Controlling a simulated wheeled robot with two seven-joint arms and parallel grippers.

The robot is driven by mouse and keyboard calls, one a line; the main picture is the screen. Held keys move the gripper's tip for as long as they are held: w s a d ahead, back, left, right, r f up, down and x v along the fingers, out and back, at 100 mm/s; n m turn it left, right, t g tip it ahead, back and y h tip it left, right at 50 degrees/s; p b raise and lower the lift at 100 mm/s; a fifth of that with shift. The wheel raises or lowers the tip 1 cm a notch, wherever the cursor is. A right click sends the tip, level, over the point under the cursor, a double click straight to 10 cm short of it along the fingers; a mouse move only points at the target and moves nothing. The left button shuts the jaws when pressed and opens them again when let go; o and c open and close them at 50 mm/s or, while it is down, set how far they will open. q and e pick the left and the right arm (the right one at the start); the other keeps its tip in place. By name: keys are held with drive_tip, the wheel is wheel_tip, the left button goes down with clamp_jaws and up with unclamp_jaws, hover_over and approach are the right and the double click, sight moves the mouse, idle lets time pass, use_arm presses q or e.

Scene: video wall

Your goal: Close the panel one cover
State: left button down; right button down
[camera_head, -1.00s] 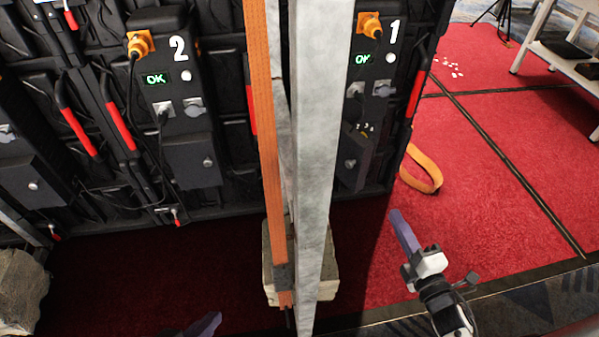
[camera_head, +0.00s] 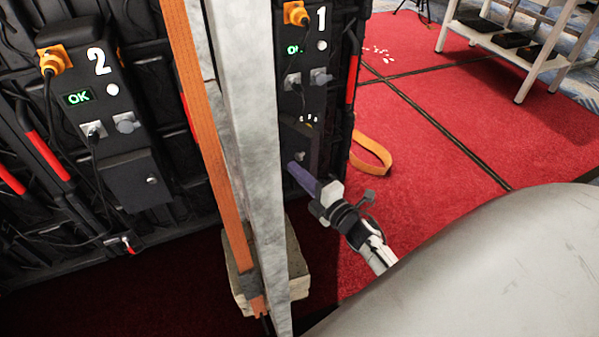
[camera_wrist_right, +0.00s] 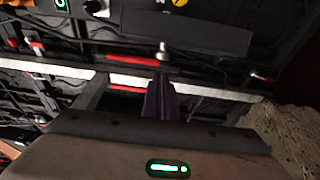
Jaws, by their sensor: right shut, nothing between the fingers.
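Panel one is the black unit marked "1" (camera_head: 321,18), to the right of the grey post in the head view. Its dark cover (camera_head: 298,140) tilts outward at the bottom of the unit, with small white marks and a yellow spot showing above it. In the right wrist view the cover (camera_wrist_right: 205,38) is a dark flap with a small metal knob (camera_wrist_right: 163,51). My right gripper (camera_head: 294,169) is shut and empty, its purple fingers just below the cover. The fingers (camera_wrist_right: 160,92) point toward the knob; I cannot tell whether they touch. My left gripper is out of view.
Panel two's cover (camera_head: 140,182) looks shut. An orange loop (camera_head: 372,153) lies on the open red carpet (camera_head: 420,160).

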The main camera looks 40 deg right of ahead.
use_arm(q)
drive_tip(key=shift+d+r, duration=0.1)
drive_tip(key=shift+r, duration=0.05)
use_arm(e)
drive_tip(key=shift+w+d, duration=0.25)
drive_tip(key=shift+d, duration=0.55)
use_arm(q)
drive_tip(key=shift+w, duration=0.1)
